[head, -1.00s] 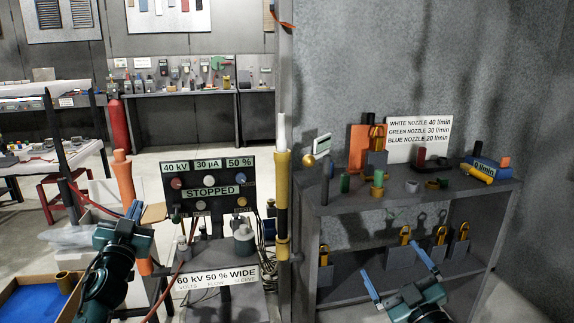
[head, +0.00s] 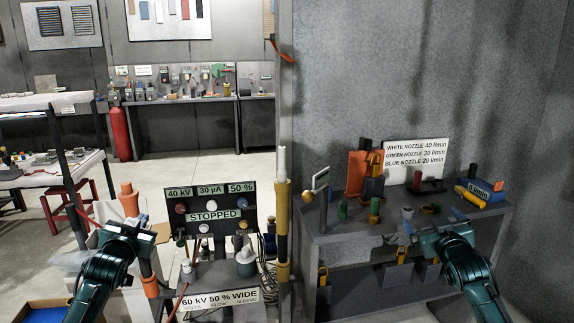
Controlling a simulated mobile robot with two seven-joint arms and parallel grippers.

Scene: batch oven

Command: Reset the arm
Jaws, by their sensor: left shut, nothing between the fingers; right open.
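My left gripper (head: 135,213) is at the left, in front of an orange upright part (head: 129,198), with its fingers together and nothing seen between them. Whether it touches the orange part I cannot tell. The control panel (head: 212,205) between the arms reads 40 kV, 30 µA, 50 % and STOPPED.
A sign (head: 208,302) reads 60 kV 50 % WIDE. A yellow and black post (head: 282,225) stands beside the shelf unit. A blue-lined box (head: 40,311) is at lower left.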

